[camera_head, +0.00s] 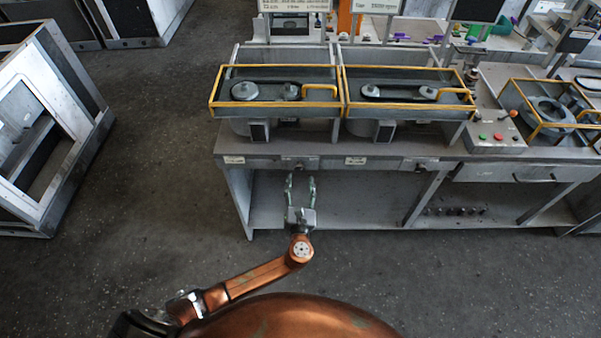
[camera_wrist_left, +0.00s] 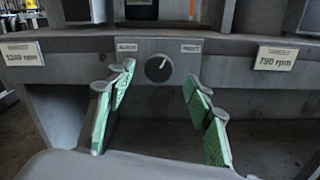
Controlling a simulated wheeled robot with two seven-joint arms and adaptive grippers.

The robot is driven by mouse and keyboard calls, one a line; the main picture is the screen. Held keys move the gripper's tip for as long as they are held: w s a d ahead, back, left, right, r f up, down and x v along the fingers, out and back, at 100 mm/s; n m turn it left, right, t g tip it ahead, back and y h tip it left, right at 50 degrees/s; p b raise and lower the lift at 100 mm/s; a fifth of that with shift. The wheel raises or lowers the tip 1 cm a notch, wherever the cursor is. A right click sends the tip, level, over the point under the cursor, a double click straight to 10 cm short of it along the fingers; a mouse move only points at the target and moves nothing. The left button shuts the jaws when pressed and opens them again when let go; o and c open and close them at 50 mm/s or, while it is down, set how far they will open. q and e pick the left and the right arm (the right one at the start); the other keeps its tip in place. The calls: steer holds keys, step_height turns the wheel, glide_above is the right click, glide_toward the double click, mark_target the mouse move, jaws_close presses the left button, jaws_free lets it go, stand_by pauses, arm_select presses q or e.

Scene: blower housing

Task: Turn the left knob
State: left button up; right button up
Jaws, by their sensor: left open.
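The left knob (camera_wrist_left: 158,68) is a dark round dial with a white pointer tilted to the upper right, on the grey bench front between two small labels. In the head view the left knob (camera_head: 299,164) is tiny and its pointer cannot be read. My left gripper (camera_head: 300,186) is in front of the bench, just below and before the knob. In the wrist view the green-padded fingers of my left gripper (camera_wrist_left: 157,88) are spread wide, one to each side of the knob, with nothing between them. They do not appear to touch it. My right gripper is not in view.
Rpm labels flank the knob, one at left (camera_wrist_left: 22,54) and one at right (camera_wrist_left: 277,58). Another knob (camera_head: 420,164) is farther right on the bench front. Yellow-framed housings (camera_head: 277,91) stand on top. An open shelf (camera_head: 350,200) lies below. A grey metal frame (camera_head: 48,130) stands at left.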

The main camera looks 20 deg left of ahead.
mark_target(300, 170)
arm_select(q)
steer(key=shift+b+x, duration=0.3)
steer(key=shift+x, duration=2.1)
steer(key=shift+f, duration=0.1)
steer(key=c, duration=1.1)
steer(key=shift+c, duration=0.3)
